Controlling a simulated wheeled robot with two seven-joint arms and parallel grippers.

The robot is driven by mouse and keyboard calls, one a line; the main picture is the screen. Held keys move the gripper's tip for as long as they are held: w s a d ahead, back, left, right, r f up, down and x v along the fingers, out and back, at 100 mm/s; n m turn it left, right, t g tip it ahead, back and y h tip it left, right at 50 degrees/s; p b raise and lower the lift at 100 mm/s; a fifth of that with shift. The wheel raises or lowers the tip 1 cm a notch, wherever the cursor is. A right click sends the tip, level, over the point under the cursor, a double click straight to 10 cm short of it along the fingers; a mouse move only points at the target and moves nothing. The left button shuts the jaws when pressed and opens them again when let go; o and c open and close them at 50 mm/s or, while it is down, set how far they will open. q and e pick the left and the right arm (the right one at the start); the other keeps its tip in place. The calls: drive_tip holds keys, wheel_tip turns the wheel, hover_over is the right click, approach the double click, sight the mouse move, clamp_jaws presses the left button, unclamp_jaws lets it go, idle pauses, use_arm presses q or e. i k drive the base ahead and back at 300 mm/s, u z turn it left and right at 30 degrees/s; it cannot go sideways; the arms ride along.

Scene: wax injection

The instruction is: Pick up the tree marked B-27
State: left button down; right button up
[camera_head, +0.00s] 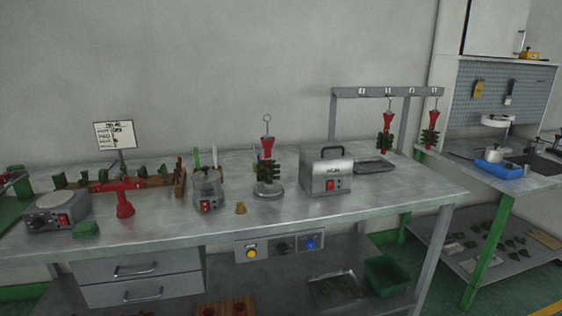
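Three wax trees with red upper parts and dark green branches are in view. One tree (268,170) stands upright on a round metal base on the bench, with a ring at its top. A second tree (386,132) and a third tree (430,130) hang from hooks on a grey rack (346,92) at the right end of the bench. The rack's top bar carries small white labels, too small to read. I cannot tell which tree is marked B-27. Neither of my grippers shows in the head view.
A metal box with a handle (327,172) stands between the standing tree and a flat tray (374,165). A small pot (207,190), a red stand (123,197) and a hotplate (55,212) are on the left. A written sign (115,135) rises behind. The bench's front middle is clear.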

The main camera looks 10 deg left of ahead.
sight(265, 171)
drive_tip(key=u, duration=0.5)
drive_tip(key=i, duration=0.7)
drive_tip(key=u, duration=0.7)
